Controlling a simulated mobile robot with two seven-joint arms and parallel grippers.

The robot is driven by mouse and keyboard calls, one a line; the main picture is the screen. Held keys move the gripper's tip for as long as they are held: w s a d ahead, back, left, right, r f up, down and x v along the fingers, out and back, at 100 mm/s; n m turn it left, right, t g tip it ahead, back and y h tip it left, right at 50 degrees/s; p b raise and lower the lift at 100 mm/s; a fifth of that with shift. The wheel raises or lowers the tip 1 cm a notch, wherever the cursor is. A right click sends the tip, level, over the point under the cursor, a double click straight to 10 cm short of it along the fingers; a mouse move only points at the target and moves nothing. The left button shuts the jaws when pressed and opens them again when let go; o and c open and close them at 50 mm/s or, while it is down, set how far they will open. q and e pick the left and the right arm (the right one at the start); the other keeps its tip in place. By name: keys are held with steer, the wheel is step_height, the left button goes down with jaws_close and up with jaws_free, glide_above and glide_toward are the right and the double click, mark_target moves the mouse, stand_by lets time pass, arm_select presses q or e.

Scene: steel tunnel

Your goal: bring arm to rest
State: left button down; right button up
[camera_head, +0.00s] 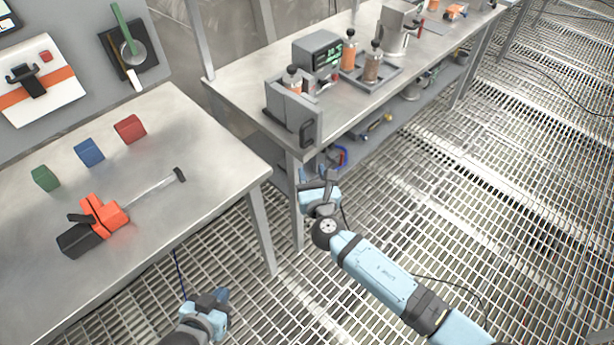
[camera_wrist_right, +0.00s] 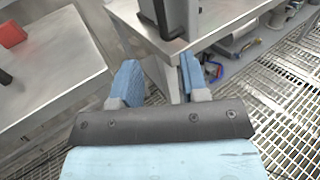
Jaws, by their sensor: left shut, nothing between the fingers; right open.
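My right arm reaches in from the lower right in the head view. Its gripper (camera_head: 318,181) is open and empty, hanging in front of the corner of the back steel bench (camera_head: 225,81). In the right wrist view the two blue fingers (camera_wrist_right: 158,80) stand apart with nothing between them, and a bench leg and edge show beyond. My left gripper (camera_head: 216,298) is low at the bottom of the head view, beside the front of the left table (camera_head: 215,148). It is shut and holds nothing.
An orange and black tool (camera_head: 98,214) with a long bar lies on the left table, near green (camera_head: 45,178), blue (camera_head: 89,152) and red (camera_head: 130,129) blocks. The back bench carries a grey holder (camera_head: 292,110), a display box (camera_head: 318,52) and bottles. The grating floor (camera_head: 520,180) at right is clear.

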arm_select(q)
steer(key=shift+s+a, duration=0.15)
steer(key=shift+s, duration=0.2)
arm_select(e)
steer(key=shift+s, duration=0.25)
arm_select(q)
step_height(320, 180, up, 9)
steer(key=p, duration=0.9)
steer(key=shift+a+p, duration=0.2)
steer(key=shift+p, duration=0.1)
arm_select(e)
steer(key=s+d+m+g, duration=0.3)
steer(key=s+d+m, duration=0.6)
steer(key=s+m, duration=0.4)
steer(key=s+d+m+g, duration=0.3)
steer(key=s+d+m, duration=0.6)
steer(key=m, duration=1.3)
steer(key=s, duration=0.5)
steer(key=shift+s+d+f+g+h, duration=0.15)
steer(key=shift+f+g+h, duration=0.15)
arm_select(q)
steer(key=shift+r, duration=0.15)
